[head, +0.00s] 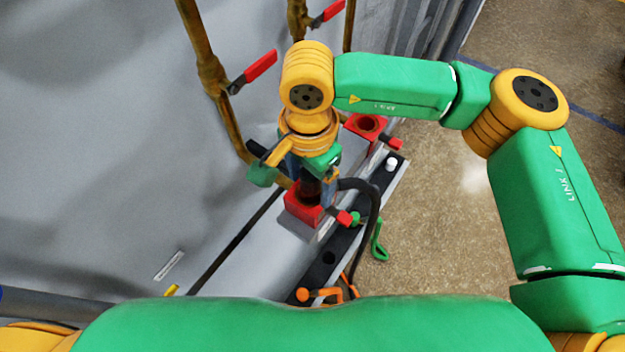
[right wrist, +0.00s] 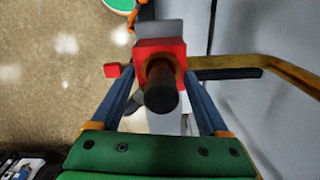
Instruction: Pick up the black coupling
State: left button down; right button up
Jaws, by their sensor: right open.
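The black coupling (head: 311,188) is a dark cylinder standing in a red block (head: 301,208), under my right gripper (head: 312,186) in the head view. In the right wrist view the coupling (right wrist: 160,98) shows end-on, set in the red block (right wrist: 147,50). My right gripper (right wrist: 160,76) is open, with one blue finger on each side of the coupling and a visible gap to each. Its arm and hand partly hide the coupling in the head view. My left gripper is not in view.
A second red block (head: 367,124) with a round opening stands behind. A black rail (head: 328,258) carries a white knob (head: 391,164), a green hook (head: 378,243) and orange clips (head: 320,295). Brown pipes with a red-handled valve (head: 260,66) run along the grey wall.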

jog(key=shift+w+f, duration=0.1)
jog(key=shift+f, duration=0.2)
grip_shut()
jog(key=shift+r, duration=0.15)
